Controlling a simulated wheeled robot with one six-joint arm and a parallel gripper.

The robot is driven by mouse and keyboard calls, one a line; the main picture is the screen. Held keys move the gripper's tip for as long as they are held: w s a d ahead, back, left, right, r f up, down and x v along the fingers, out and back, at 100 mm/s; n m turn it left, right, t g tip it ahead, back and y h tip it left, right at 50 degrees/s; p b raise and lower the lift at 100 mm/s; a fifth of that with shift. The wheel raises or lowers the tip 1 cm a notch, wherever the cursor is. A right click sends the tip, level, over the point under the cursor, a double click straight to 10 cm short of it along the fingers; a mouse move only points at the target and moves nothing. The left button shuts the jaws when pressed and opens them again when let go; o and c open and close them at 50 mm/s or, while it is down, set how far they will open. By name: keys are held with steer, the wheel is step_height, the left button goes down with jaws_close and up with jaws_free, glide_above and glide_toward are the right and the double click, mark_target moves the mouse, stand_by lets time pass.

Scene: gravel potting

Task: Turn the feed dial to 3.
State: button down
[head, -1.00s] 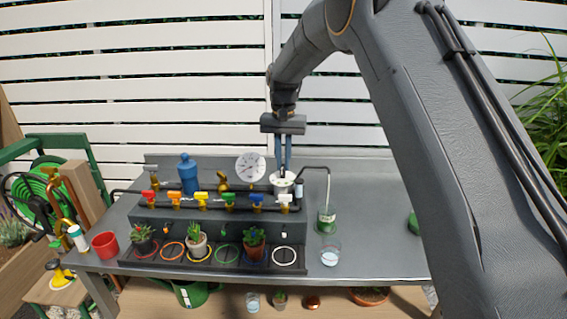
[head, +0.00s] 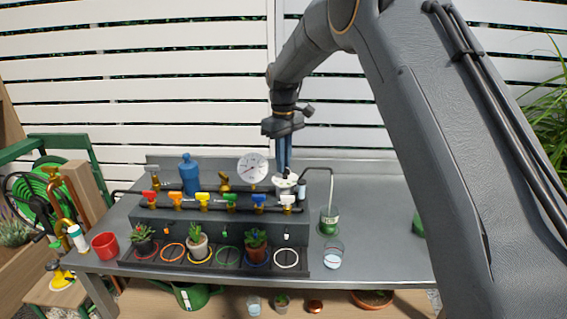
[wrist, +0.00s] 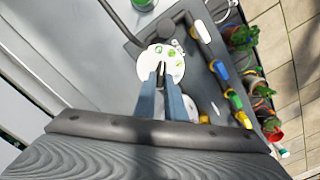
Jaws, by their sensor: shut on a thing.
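The feed dial shows as a white round plate (wrist: 176,64) with green marks in the wrist view, and in the head view as a white disc (head: 285,186) at the right end of the pipe row. My gripper (head: 284,173) reaches down on it from above. In the wrist view, my gripper's (wrist: 163,72) two blue fingers are shut on the dial's dark knob at the middle of the plate. The fingers cover part of the face. The figures are too small to read, so I cannot tell the setting.
A row of coloured valves, such as a blue one (head: 259,200), runs left of the dial. A white gauge (head: 252,168) stands behind. A bent dark pipe (head: 331,190) rises close on the right, above a green container (head: 328,221). The bench's right side (head: 378,215) is mostly clear.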

steer(key=shift+a+r+n, duration=0.1)
steer(key=shift+n, duration=1.2)
steer(key=c, duration=1.8)
jaws_free()
steer(key=shift+s, duration=0.1)
steer(key=shift+r+b, duration=1.2)
steer(key=shift+r, duration=2.65)
